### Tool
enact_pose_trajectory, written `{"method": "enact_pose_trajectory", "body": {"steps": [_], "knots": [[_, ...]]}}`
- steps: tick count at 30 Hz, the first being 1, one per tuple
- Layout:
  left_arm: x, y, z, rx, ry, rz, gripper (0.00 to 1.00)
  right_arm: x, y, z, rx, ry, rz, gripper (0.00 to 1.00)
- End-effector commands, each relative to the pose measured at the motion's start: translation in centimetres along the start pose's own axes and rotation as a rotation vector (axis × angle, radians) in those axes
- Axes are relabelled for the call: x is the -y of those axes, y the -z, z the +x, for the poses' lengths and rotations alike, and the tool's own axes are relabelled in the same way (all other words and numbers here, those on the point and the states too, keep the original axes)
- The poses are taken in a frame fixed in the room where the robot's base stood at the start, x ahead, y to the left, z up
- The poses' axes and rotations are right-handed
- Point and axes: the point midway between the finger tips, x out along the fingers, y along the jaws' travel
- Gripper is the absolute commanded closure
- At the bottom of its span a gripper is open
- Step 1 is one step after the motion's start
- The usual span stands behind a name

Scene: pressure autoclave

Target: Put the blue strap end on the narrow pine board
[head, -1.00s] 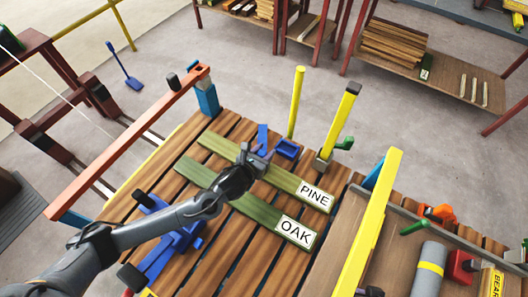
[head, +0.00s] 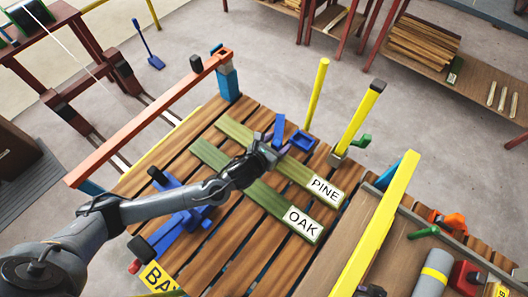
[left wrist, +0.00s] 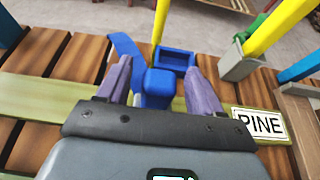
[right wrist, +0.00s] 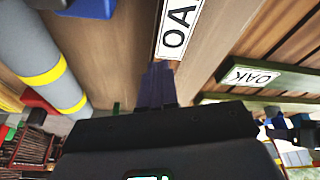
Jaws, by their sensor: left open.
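The blue strap end (head: 302,142) lies at the far edge of the narrow pine board (head: 232,130), with a flat tongue, a block and an open frame. In the left wrist view its block (left wrist: 159,84) sits between my left gripper's fingers. I cannot tell if it touches the board. The board is green and carries a PINE label (head: 325,190). My left gripper (head: 270,150) is open above the board, with its fingers (left wrist: 160,75) on either side of the block. My right gripper (right wrist: 157,85) has its fingers together, near an OAK label (right wrist: 178,25).
A green oak board (head: 275,204) lies parallel, nearer me. Two yellow posts (head: 317,95) (head: 358,120) stand beyond the strap end. A blue clamp-like device (head: 180,225) lies on the slatted bench at left. A yellow bar (head: 378,225) and a grey cylinder (head: 433,273) are at right.

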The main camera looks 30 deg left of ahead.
Motion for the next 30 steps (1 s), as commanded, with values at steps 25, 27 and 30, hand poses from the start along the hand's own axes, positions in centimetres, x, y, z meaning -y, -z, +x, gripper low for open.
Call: {"method": "enact_pose_trajectory", "body": {"steps": [25, 27, 30], "knots": [[0.0, 0.0, -10.2, -0.002, 0.0, -0.001, 0.34, -0.1, 0.7, -2.1, 0.0, -0.002, -0.003, 1.0], [0.0, 0.0, -10.2, -0.001, 0.0, -0.001, 0.34, -0.2, 0.7, -2.1, 0.001, -0.004, -0.005, 1.0], [0.0, 0.0, -10.2, -0.001, 0.0, -0.001, 0.34, -0.2, 0.6, -2.1, 0.001, -0.005, -0.006, 1.0]]}}
